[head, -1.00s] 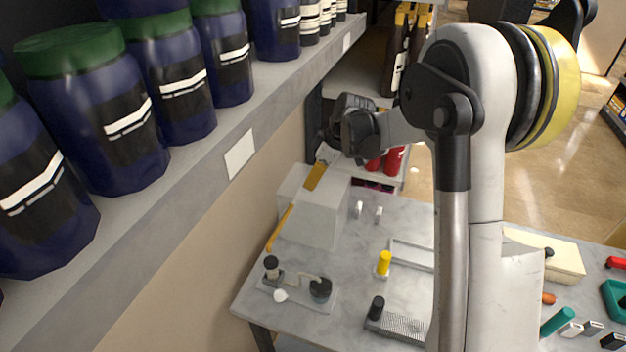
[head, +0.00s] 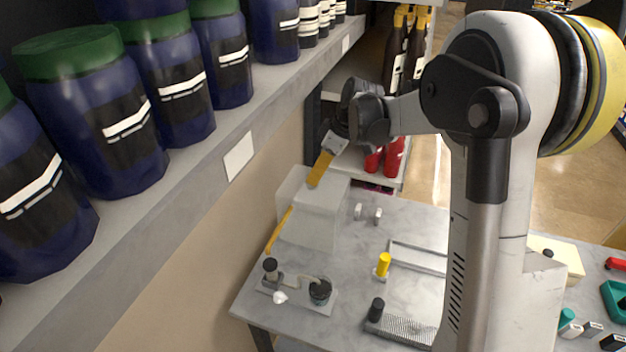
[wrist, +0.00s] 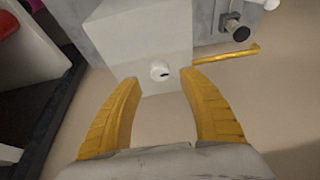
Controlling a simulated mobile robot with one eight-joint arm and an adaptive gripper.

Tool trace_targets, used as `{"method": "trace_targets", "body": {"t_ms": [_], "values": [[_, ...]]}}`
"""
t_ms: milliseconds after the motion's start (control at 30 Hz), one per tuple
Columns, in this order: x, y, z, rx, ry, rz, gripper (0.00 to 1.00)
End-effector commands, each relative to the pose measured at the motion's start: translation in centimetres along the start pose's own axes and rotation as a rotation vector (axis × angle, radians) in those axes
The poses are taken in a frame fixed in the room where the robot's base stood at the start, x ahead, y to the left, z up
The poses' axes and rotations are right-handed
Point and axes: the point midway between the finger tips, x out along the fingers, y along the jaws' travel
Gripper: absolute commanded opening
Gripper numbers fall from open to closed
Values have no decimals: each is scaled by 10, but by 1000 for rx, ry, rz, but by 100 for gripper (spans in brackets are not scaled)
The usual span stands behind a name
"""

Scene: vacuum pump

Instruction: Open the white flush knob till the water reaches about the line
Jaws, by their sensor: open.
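The white box-shaped tank (head: 318,222) stands on the back left of the table. In the head view that face is turned away and the knob is hidden. The fingers look apart from the knob; I cannot tell the depth gap. In the head view one yellow finger shows at the tank's upper edge. No water or line can be made out.
A yellow bar (head: 279,231) runs along the tank's left side, near a small pump assembly (head: 320,291) with dark knobs. A yellow cylinder (head: 383,264) stands farther right. A shelf with blue jars (head: 165,85) overhangs at left. The wall is close to the tank's left.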

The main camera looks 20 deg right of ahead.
Motion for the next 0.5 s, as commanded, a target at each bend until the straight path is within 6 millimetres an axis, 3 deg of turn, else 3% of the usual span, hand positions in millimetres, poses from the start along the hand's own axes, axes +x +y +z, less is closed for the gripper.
{"method": "trace_targets", "body": {"t_ms": [233,500], "values": [[-54,0,0,2,0,1,50],[-76,0,0,0,0,0,50]]}}
